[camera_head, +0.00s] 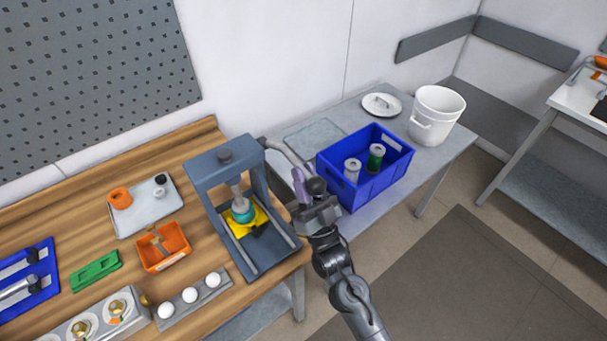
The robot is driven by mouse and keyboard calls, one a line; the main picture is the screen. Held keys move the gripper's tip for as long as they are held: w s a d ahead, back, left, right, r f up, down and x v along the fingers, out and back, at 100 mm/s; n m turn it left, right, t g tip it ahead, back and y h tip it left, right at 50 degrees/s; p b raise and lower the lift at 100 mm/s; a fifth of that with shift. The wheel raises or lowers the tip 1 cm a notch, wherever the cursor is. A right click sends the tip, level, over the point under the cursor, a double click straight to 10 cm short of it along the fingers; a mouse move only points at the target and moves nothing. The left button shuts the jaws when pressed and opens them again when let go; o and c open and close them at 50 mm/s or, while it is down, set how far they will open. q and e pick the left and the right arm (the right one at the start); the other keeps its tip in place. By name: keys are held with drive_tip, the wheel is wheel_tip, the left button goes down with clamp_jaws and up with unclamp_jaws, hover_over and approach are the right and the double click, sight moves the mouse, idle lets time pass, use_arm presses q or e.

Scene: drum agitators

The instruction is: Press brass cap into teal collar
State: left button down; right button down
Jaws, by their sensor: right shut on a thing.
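The blue-grey arbor press (196,172) stands at the right end of the wooden bench. The teal collar (243,217) sits on a yellow fixture (262,217) in the press, directly under its grey ram (237,192). The ram end is at the collar's top; I cannot tell whether they touch. No brass cap can be made out at the collar. The press lever (288,153) slopes down to the right to a purple grip (299,183). My right gripper (306,194) is shut at this grip, right of the press. My left gripper is not in view.
An orange bin (151,266) holds small brass-coloured parts. Left of the press are a tray (142,212), a green block (96,271) and a rack (211,293) with white balls. A blue crate (350,194) with two cylinders and a white bucket (437,112) stand right.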

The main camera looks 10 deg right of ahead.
drive_tip(key=shift+d+h, duration=0.25)
drive_tip(key=shift+h, duration=0.05)
drive_tip(key=c, duration=1.3)
unclamp_jaws()
drive_tip(key=o, duration=0.5)
drive_tip(key=shift+s+d+f, duration=0.1)
drive_tip(key=shift+s+d, duration=0.1)
drive_tip(key=shift+s, duration=0.1)
drive_tip(key=shift+o, duration=0.3)
drive_tip(key=shift+a, duration=0.1)
drive_tip(key=shift+a, duration=0.1)
drive_tip(key=b+v, duration=0.1)
drive_tip(key=v, duration=0.9)
drive_tip(key=shift+s+f, duration=0.25)
drive_tip(key=shift+f, duration=0.05)
